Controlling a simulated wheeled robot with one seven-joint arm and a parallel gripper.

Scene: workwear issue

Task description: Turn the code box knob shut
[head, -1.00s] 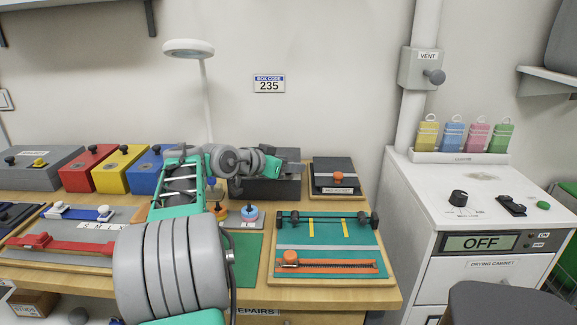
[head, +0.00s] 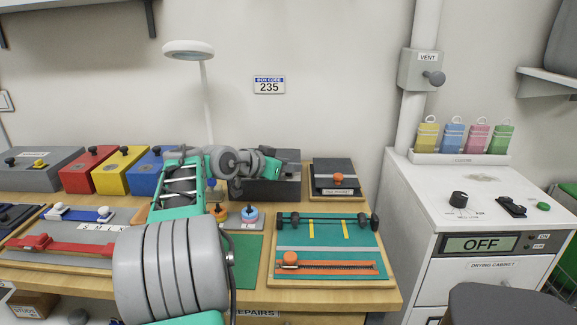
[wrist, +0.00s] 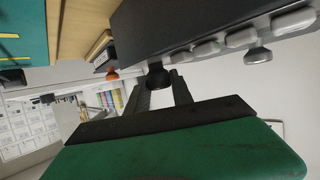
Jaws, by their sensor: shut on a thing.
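The code box (head: 285,190) is a dark box at the back of the bench, partly hidden behind my arm. In the wrist view the dark box (wrist: 190,28) fills the upper part, with a row of pale grey dials along one face. A dark round knob (wrist: 158,77) sticks out of it, and a grey knob (wrist: 257,55) shows farther right. My gripper (wrist: 159,84) has its two fingers on either side of the dark knob, shut on it. In the head view my gripper (head: 262,163) is at the box; its fingertips are hard to make out.
A small dark box with an orange knob (head: 338,180) stands to the right of the code box. A green board with an orange slider (head: 330,232) lies in front. Red (head: 88,168), yellow and blue boxes stand left. A wall sign (head: 269,85) reads "BOX CODE 235".

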